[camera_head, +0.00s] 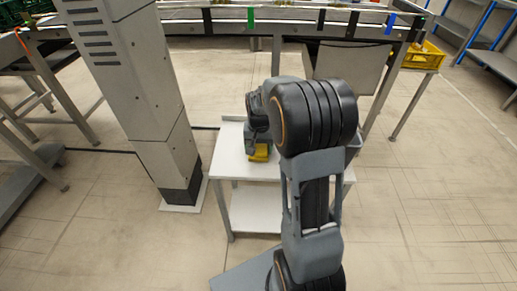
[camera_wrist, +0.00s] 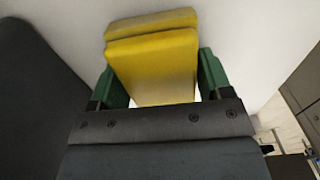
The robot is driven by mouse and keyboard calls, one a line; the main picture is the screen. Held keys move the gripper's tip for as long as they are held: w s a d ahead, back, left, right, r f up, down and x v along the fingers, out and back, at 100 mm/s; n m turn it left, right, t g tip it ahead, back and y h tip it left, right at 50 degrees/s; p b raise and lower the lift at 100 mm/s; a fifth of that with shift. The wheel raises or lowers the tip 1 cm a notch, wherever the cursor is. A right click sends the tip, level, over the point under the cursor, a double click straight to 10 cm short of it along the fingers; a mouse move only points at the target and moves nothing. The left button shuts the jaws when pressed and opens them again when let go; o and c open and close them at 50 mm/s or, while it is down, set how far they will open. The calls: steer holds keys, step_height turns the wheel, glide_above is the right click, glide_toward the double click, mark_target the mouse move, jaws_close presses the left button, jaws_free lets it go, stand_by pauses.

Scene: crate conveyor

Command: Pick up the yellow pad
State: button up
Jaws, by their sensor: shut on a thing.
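The yellow pad (camera_wrist: 155,65) sits between the two green fingers of my gripper (camera_wrist: 158,80) in the wrist view. The fingers are shut on its left and right sides. In the head view, part of the yellow pad (camera_head: 260,152) shows at the small white table, below the end of my arm. My gripper's fingers are hidden there behind my arm. I cannot tell whether the pad touches the table top.
The small white table (camera_head: 228,165) has a lower shelf and stands on open floor. A grey pillar (camera_head: 135,90) stands to its left. A conveyor frame (camera_head: 225,27) runs behind. A yellow crate (camera_head: 424,57) is at the back right.

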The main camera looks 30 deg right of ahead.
mark_target(258, 145)
steer(key=shift+c, duration=1.2)
step_height(258, 145, up, 10)
steer(key=p, duration=0.3)
steer(key=shift+p, duration=0.3)
steer(key=o, duration=0.3)
steer(key=shift+c, duration=1)
steer(key=shift+a+f, duration=0.1)
